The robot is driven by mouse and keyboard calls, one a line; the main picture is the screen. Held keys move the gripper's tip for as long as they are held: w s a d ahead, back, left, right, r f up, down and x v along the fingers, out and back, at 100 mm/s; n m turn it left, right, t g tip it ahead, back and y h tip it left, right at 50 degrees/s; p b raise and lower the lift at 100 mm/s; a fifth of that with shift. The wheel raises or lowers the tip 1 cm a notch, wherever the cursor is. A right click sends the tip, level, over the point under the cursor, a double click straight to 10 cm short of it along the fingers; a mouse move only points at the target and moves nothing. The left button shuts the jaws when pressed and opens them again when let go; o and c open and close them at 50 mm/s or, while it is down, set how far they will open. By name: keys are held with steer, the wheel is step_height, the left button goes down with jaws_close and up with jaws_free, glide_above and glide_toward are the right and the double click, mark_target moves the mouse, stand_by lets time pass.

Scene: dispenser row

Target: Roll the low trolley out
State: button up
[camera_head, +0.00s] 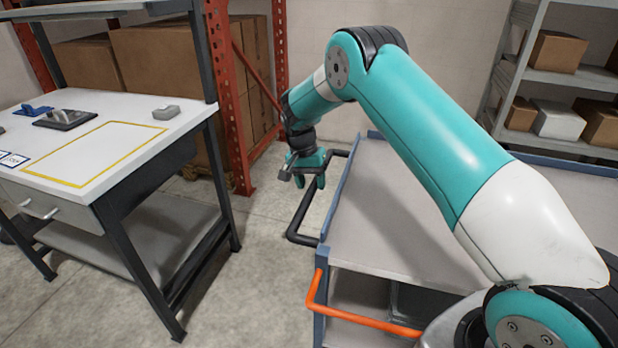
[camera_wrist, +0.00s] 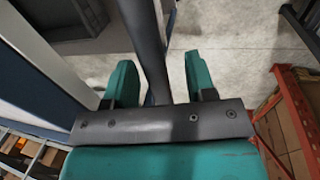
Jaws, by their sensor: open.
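A grey trolley with blue edges (camera_head: 400,215) stands at the centre right, partly hidden behind my arm. A black bar handle (camera_head: 296,215) sticks out from its left end. An orange bar handle (camera_head: 365,319) shows lower down at its near side. My gripper (camera_head: 309,173) is open at the far part of the black handle. In the wrist view the black bar (camera_wrist: 146,40) runs between the two teal fingers of my gripper (camera_wrist: 160,82), with a gap to each. Whether it touches the palm is hidden.
A workbench (camera_head: 120,110) with a yellow-outlined area stands at the left. Behind it is a red rack upright (camera_head: 232,100) with cartons (camera_head: 160,65). Grey shelving (camera_head: 570,75) stands at the back right. Concrete floor (camera_head: 255,265) is clear between bench and trolley.

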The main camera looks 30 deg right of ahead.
step_height(320, 180, up, 17)
steer(key=w+a, duration=0.2)
steer(key=shift+w+a+p, duration=0.15)
steer(key=shift+a+p, duration=0.1)
steer(key=shift+p, duration=0.05)
stand_by(0.4)
